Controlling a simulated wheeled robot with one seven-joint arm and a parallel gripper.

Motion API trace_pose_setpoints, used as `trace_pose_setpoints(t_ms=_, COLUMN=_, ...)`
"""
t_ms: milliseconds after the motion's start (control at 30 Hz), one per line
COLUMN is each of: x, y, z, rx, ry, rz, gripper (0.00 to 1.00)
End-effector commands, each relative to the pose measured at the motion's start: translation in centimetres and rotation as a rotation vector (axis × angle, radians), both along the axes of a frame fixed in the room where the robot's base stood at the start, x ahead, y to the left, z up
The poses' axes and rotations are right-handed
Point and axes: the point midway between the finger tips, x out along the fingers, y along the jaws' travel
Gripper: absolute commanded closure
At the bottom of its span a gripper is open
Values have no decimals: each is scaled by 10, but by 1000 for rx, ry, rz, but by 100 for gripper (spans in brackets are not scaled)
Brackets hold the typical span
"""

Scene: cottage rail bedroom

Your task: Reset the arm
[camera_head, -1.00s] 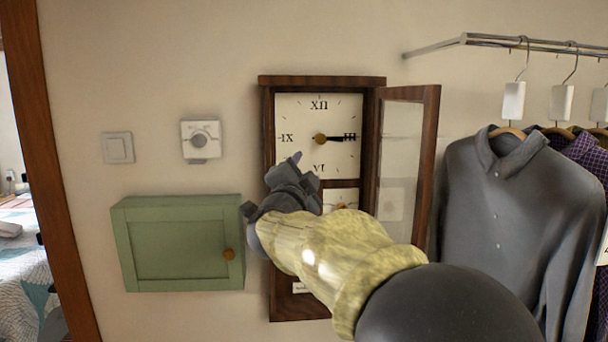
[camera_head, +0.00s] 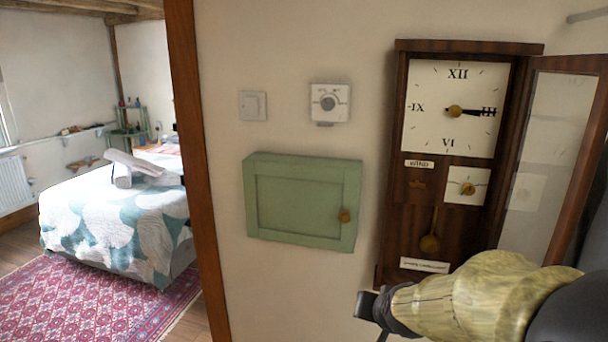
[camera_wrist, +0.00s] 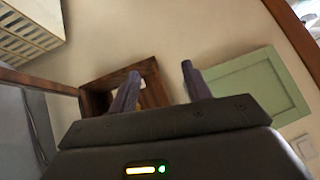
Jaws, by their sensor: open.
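My gripper (camera_wrist: 160,82) shows in the wrist view with its two fingers apart and nothing between them. In the head view my gripper (camera_head: 372,308) is at the lower right, below the wall clock, partly cut off by the bottom edge. The dark wooden wall clock (camera_head: 392,205) has its glass door (camera_head: 535,165) swung open to the right. Its hands point near III, and a small dial and pendulum show below. In the wrist view the clock's wooden case (camera_wrist: 103,85) lies beyond the fingers. My gripper appears apart from it.
A green wall cabinet (camera_head: 303,200), shut, hangs left of the clock. A thermostat (camera_head: 330,103) and a light switch (camera_head: 253,105) are above it. A wooden door post (camera_head: 190,120) stands left, with a bed (camera_head: 115,220) and red rug (camera_head: 90,300) beyond. The open clock door juts out near my arm.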

Motion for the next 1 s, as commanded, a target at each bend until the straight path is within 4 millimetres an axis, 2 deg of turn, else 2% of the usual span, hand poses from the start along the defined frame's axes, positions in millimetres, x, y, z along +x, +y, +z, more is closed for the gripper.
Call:
trace_pose_setpoints(t_ms=33, x=-24, y=1, z=-22, rx=-27, ry=96, rz=46, gripper=51)
trace_pose_setpoints(t_ms=133, x=-72, y=1, z=-57, rx=-79, ry=280, rz=139, gripper=51)
trace_pose_setpoints(t_ms=200, x=-101, y=-1, z=-74, rx=-109, ry=386, rz=191, gripper=51)
trace_pose_setpoints(t_ms=333, x=-134, y=-4, z=-90, rx=-143, ry=502, rz=247, gripper=51)
trace_pose_setpoints(t_ms=433, x=-141, y=-5, z=-92, rx=-151, ry=525, rz=259, gripper=51)
trace_pose_setpoints(t_ms=833, x=-139, y=-5, z=-92, rx=-149, ry=520, rz=257, gripper=51)
trace_pose_setpoints(t_ms=900, x=-139, y=-5, z=-92, rx=-149, ry=519, rz=256, gripper=63)
trace_pose_setpoints(t_ms=1000, x=-139, y=-5, z=-92, rx=-149, ry=519, rz=256, gripper=64)
